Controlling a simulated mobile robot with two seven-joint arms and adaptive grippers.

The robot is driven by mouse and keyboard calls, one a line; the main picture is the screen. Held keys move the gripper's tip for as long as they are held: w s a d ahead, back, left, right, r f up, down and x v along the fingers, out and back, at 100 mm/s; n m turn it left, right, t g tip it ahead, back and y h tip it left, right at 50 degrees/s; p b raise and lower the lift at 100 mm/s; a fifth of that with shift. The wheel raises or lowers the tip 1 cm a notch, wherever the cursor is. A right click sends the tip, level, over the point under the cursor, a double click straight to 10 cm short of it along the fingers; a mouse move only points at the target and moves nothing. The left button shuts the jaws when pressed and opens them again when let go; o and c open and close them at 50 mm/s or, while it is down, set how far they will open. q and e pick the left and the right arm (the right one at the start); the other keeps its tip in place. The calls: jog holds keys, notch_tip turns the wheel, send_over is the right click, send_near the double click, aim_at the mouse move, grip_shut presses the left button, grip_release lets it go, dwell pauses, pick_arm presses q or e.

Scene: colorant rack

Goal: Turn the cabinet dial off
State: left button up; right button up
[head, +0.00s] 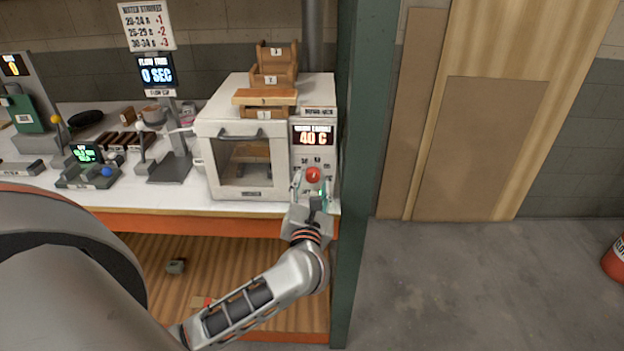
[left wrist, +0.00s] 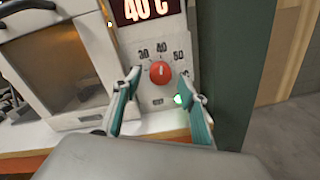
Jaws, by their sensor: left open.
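The white cabinet (head: 207,130) stands at the right end of the workbench, with a glass door on its front. Its red dial (head: 313,174) sits on the right-hand panel under a display (head: 313,136) reading 40 C. In the left wrist view the dial (left wrist: 160,72) is ringed by marks including 30, 40 and 50, its pointer upward near 40. A green light (left wrist: 179,99) glows below right of it. My left gripper (head: 312,190) is open in front of the dial, one finger on each side. I cannot tell whether the fingers touch it. My right gripper is not in view.
Wooden stepped boxes (head: 275,75) sit on top of the cabinet. Several small instruments, including a flow timer display (head: 157,75), stand on the bench to the left. A green post (head: 361,130) rises just right of the cabinet. Open floor (head: 460,285) lies beyond it.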

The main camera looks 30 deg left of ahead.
pick_arm(q)
jog(key=shift+x, duration=1.1)
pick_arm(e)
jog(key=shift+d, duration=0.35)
pick_arm(q)
jog(key=c, duration=1.1)
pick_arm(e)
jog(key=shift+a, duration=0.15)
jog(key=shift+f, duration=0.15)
